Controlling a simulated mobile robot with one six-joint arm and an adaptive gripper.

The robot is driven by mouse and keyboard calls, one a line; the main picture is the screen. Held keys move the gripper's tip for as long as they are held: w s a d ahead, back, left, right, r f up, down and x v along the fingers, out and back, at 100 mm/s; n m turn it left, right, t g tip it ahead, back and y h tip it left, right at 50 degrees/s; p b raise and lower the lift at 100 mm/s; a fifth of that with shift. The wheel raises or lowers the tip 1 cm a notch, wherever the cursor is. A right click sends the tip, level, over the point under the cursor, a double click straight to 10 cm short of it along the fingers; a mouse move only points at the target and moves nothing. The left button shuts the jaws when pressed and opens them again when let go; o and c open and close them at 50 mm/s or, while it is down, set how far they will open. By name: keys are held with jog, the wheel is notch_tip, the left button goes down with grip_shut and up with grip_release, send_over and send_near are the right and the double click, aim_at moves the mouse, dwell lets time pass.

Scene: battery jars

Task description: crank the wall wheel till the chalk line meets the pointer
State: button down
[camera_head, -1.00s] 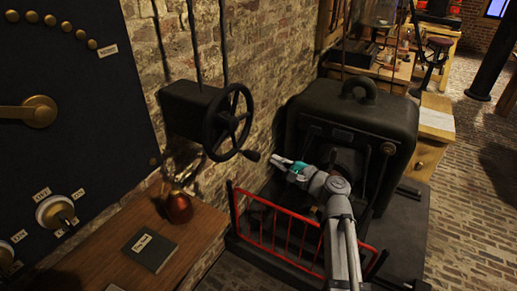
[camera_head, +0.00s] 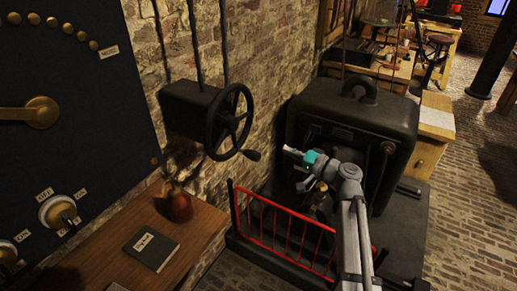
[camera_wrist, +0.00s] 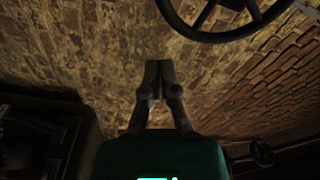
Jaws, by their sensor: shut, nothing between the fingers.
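The black wall wheel (camera_head: 228,122) stands out from a dark box (camera_head: 190,108) on the brick wall, with a crank knob (camera_head: 252,155) at its lower right. Its rim also shows at the top of the wrist view (camera_wrist: 215,37). My gripper (camera_head: 287,150) is shut and empty, to the right of the crank knob and apart from it. In the wrist view my gripper's fingers (camera_wrist: 158,65) are together, pointing toward the brick wall, below the wheel rim. I cannot make out a chalk line or a pointer in either view.
A red railing (camera_head: 285,230) and a big black machine (camera_head: 350,130) stand near my arm. A wooden table (camera_head: 200,235) at lower left bears a dark book (camera_head: 150,250) and a reddish-brown jar (camera_head: 178,207). A dark panel (camera_head: 75,110) fills the left.

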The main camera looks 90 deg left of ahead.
aim_at(256, 153)
jog(key=shift+s, duration=0.1)
jog(key=s+a, duration=0.1)
jog(key=s, duration=0.2)
jog(key=s+a, duration=0.1)
jog(key=s, duration=0.2)
jog(key=s+a, duration=0.1)
jog(key=s, duration=0.1)
jog(key=shift+s+f+b, duration=0.3)
jog(key=shift+s+b, duration=0.05)
jog(key=shift+s, duration=0.05)
jog(key=shift+s+d+f, duration=0.15)
jog(key=shift+d, duration=0.3)
jog(key=shift+s+d+f+b, duration=0.15)
jog(key=shift+d+b, duration=0.05)
jog(key=shift+d, duration=0.2)
jog(key=shift+s+d+f+b, duration=0.15)
jog(key=shift+d, duration=0.2)
jog(key=shift+a, duration=0.1)
